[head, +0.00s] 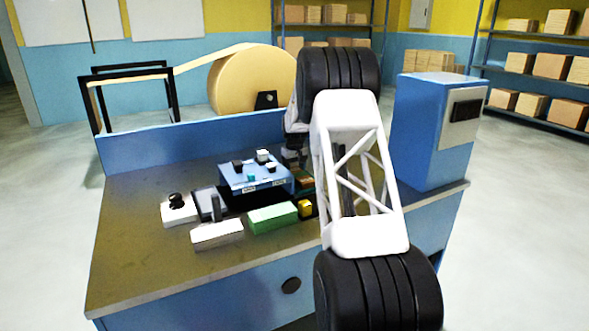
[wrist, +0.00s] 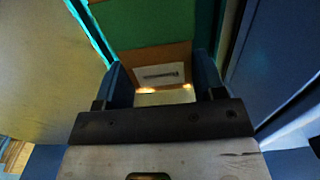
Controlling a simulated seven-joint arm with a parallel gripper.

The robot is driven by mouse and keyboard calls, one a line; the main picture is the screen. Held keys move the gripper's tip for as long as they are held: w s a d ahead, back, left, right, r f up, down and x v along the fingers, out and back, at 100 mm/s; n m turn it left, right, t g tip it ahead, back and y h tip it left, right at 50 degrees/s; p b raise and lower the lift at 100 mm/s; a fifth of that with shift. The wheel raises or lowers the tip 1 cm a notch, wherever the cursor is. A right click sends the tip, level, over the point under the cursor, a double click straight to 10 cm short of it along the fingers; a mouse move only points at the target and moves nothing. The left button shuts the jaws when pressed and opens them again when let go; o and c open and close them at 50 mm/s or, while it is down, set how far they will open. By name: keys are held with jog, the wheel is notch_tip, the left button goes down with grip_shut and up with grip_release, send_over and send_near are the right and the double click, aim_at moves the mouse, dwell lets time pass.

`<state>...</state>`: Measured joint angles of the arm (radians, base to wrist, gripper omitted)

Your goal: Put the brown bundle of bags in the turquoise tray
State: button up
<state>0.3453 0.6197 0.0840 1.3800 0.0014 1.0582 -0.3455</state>
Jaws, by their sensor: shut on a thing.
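In the wrist view, my gripper (wrist: 163,82) is shut on the brown bundle of bags (wrist: 151,54), which has a white label on its face and sits between the two fingers. Just beyond the bundle is a green surface with bright turquoise edges, which looks like the turquoise tray (wrist: 91,32). I cannot tell whether the bundle touches it. In the head view, a small brown patch (head: 305,178) shows beside the arm and may be the bundle. My arm hides most of the gripper and the tray there.
On the bench (head: 135,250) stand a blue control box with knobs (head: 252,178), a green block (head: 272,218), a white block (head: 216,235), a small yellow block (head: 305,208) and a black-knobbed white block (head: 179,212). A tall blue cabinet (head: 425,135) stands right. The bench's left front is clear.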

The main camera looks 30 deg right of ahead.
jog(key=o, duration=1)
jog(key=shift+o, duration=0.2)
jog(key=shift+r, duration=3.85)
